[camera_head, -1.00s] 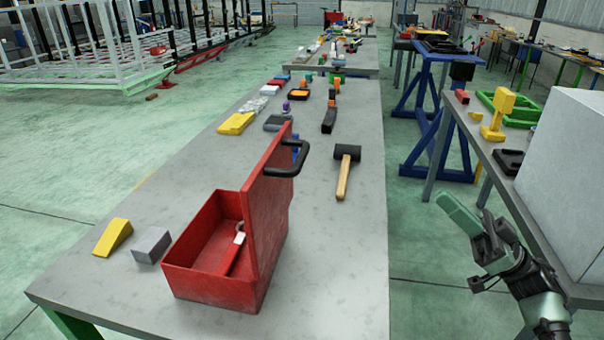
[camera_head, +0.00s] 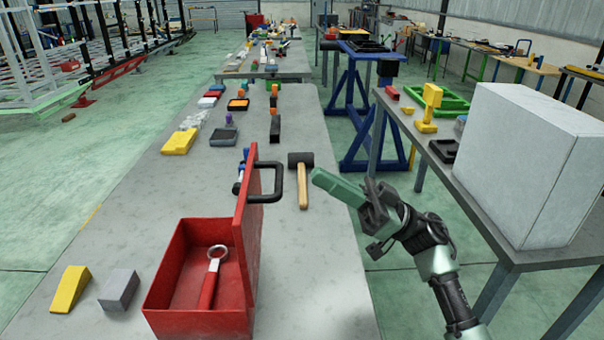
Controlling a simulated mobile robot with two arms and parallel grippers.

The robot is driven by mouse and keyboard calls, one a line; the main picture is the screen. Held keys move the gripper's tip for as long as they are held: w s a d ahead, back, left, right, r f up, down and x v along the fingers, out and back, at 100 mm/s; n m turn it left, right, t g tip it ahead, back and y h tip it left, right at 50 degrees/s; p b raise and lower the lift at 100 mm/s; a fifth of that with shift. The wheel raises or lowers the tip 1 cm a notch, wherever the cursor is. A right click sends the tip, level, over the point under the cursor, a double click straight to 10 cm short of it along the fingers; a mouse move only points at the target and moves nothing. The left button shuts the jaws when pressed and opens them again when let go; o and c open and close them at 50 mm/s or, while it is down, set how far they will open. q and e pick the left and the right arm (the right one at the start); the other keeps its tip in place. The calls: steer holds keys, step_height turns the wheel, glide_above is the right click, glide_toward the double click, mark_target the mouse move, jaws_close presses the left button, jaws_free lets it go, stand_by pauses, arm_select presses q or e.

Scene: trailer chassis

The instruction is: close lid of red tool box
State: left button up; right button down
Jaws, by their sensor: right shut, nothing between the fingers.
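The red tool box (camera_head: 198,322) stands on the grey table in the lower left. Its lid (camera_head: 247,225) stands upright on the box's right side, with a black handle (camera_head: 267,199) pointing right. A wrench with a red grip (camera_head: 209,291) lies inside the open box. My right gripper (camera_head: 322,180) is shut and empty. It is to the right of the lid and handle, apart from them, near the table's right edge. My left gripper does not show.
A yellow wedge (camera_head: 69,289) and a grey block (camera_head: 119,289) sit left of the box. A large pale box (camera_head: 520,170) stands on the right-hand bench. The table's right front is clear.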

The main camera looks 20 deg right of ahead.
steer(key=a, duration=0.1)
steer(key=a+b, duration=0.1)
steer(key=w+a, duration=0.1)
steer(key=a, duration=0.1)
steer(key=shift+w+f+b, duration=0.1)
steer(key=shift+f+b, duration=0.25)
steer(key=shift+b, duration=0.05)
steer(key=shift+d, duration=0.1)
